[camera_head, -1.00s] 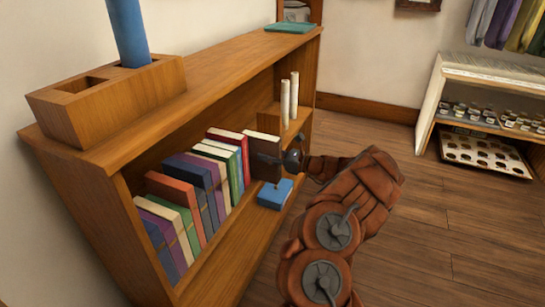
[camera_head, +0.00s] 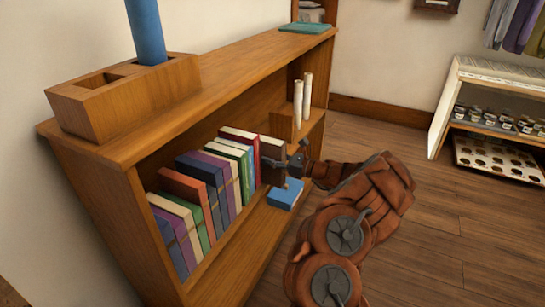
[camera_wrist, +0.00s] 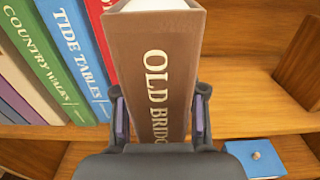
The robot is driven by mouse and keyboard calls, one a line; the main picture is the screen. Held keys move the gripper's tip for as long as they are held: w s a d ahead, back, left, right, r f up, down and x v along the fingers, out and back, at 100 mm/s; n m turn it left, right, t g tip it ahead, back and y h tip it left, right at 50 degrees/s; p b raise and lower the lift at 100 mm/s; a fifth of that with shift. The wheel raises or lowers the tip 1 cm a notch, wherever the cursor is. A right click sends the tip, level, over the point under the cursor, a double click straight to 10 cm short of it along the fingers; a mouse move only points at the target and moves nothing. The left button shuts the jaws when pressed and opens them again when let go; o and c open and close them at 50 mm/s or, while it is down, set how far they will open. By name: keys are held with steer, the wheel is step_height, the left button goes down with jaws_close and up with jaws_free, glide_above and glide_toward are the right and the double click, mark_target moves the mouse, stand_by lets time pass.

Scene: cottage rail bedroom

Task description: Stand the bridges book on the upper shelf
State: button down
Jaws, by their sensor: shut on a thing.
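The bridges book is a brown volume with "OLD BRIDG…" on its spine (camera_wrist: 157,75). It is upright in the wrist view, spine toward me, its lower end hidden by my gripper. My gripper (camera_wrist: 160,118) is shut on it, one finger on each side. In the head view, the brown book (camera_head: 272,156) is at the right end of the book row, and my gripper (camera_head: 297,160) reaches it from the right. The wooden shelf (camera_wrist: 235,127) shows behind and beside the book. I cannot tell whether the book touches the shelf.
A red book (camera_wrist: 98,25), a blue "Tide Tables" book (camera_wrist: 75,45) and a green "Country Walks" book (camera_wrist: 38,55) stand left of it. A blue box (camera_wrist: 255,158) with a knob sits lower right. White candle-like rods (camera_head: 303,98) stand farther along. Shelf space right of the book is free.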

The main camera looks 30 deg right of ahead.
steer(key=shift+r, duration=0.1)
steer(key=c, duration=0.6)
jaws_free()
steer(key=p+v, duration=0.3)
steer(key=v, duration=1.6)
stand_by(0.5)
